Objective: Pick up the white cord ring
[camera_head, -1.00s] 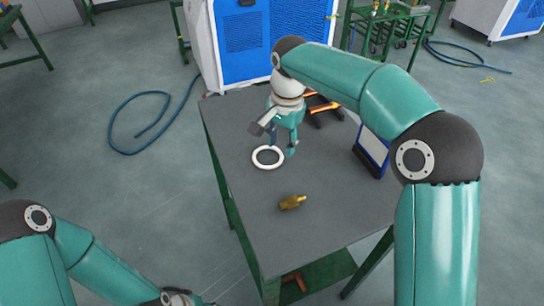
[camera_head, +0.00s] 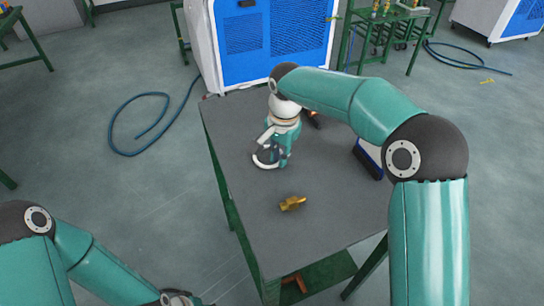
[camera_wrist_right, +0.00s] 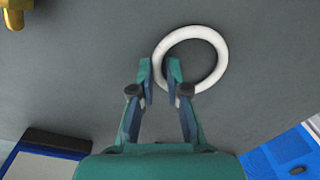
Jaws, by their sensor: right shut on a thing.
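The white cord ring (camera_head: 258,162) lies on the grey table top, partly hidden by my right gripper in the head view. In the right wrist view the ring (camera_wrist_right: 221,60) shows almost whole and looks flat. My right gripper (camera_head: 272,154) points down at the ring. In the wrist view its two fingers (camera_wrist_right: 160,76) are on either side of the ring's lower left rim, shut on it. My left gripper (camera_head: 178,299) is low at the bottom edge of the head view, away from the table, and its fingers are not clear.
A brass fitting (camera_head: 292,204) lies on the grey table (camera_head: 330,215) nearer to me. A blue and white object with a dark edge (camera_head: 368,158) lies at the right. An orange-handled tool (camera_head: 313,118) is behind the gripper. A blue and white cabinet (camera_head: 262,45) stands behind the table.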

